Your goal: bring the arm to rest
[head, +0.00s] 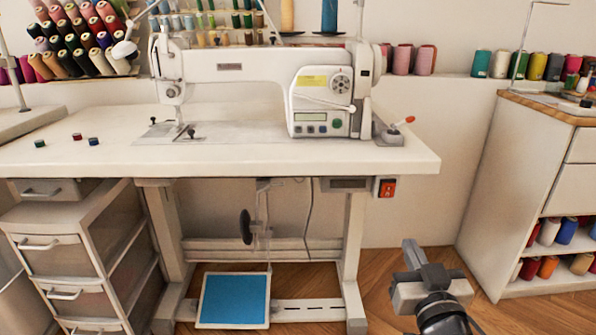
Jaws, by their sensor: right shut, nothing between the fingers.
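My right gripper (411,255) is at the lower right of the head view, in front of the sewing table and below the level of its top. Its fingers are together and point up and away from me, with nothing between them. It is apart from the table and the cabinet. Part of my right arm shows below it at the bottom edge. My left gripper and arm are not in the picture.
A white sewing table (250,160) carries a sewing machine (255,82) and small spools (93,141). A drawer unit (55,252) stands left; a white cabinet (505,180) stands right. A blue pedal (233,299) lies below. Open wooden floor (425,258) surrounds my right gripper.

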